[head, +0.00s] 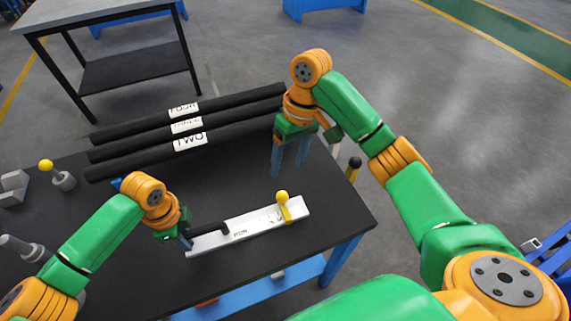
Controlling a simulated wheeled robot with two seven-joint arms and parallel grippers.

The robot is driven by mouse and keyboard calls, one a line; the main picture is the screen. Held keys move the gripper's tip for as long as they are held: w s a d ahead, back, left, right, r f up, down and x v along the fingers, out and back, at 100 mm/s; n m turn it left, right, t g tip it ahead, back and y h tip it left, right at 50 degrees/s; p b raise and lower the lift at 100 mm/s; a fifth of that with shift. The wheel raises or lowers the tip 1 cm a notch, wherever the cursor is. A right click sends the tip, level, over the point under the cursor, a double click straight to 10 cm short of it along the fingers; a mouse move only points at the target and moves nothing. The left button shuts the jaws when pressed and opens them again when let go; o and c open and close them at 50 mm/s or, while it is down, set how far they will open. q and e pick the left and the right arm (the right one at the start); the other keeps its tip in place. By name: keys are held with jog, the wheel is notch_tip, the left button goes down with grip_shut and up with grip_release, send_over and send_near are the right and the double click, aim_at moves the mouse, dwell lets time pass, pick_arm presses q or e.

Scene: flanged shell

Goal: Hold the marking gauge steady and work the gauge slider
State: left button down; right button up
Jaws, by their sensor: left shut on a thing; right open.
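The marking gauge (256,223) is a long pale bar lying on the black table, tilted up to the right in the head view. A black handle (211,230) lies along its left part. The gauge slider (284,208) is a yellow upright piece with a yellow ball on top, near the bar's right end. My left gripper (187,243) is shut on the gauge at its left end; its fingertips are partly hidden. My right gripper (289,168) is open and empty, fingers pointing down, behind the slider and apart from it.
Black bars labelled TWO (190,142), THREE (186,125) and FOUR (183,109) lie at the table's back. A yellow-knobbed part (64,180) and grey blocks (13,187) are at the left. The black table (330,215) is clear right of the gauge.

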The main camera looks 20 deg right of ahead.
pick_arm(q)
jog(key=c, duration=0.6)
grip_release()
